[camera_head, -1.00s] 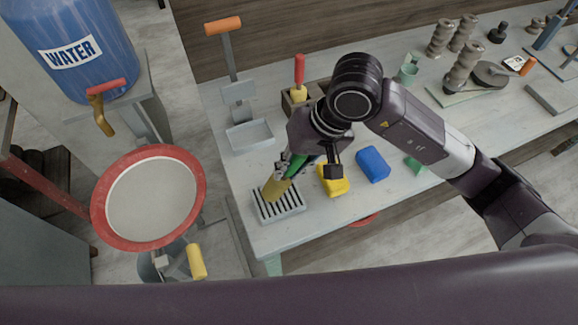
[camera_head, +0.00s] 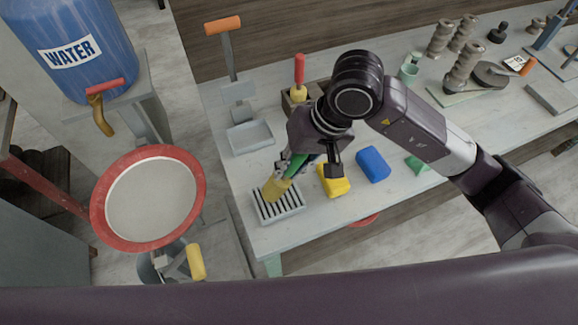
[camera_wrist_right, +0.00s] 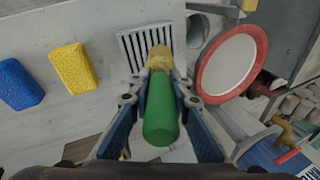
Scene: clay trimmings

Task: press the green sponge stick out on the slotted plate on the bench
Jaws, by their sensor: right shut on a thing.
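My right gripper (camera_head: 290,168) is shut on the green sponge stick (camera_head: 297,163). Its green handle (camera_wrist_right: 161,110) lies between the two fingers in the right wrist view, and its yellow sponge end (camera_wrist_right: 160,58) points away from me. In the head view the sponge end (camera_head: 275,189) is tilted down at the slotted plate (camera_head: 292,208), over its back left part. The slotted plate also shows in the right wrist view (camera_wrist_right: 129,48), partly behind the sponge. I cannot tell how hard the sponge touches it. My left gripper is not in view.
A yellow sponge block (camera_head: 334,181) and a blue one (camera_head: 373,164) lie right of the plate. A grey tray (camera_head: 250,138) stands behind it. A red-rimmed round basin (camera_head: 150,198) and a blue water barrel (camera_head: 75,50) are at the left. The bench's front edge is close.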

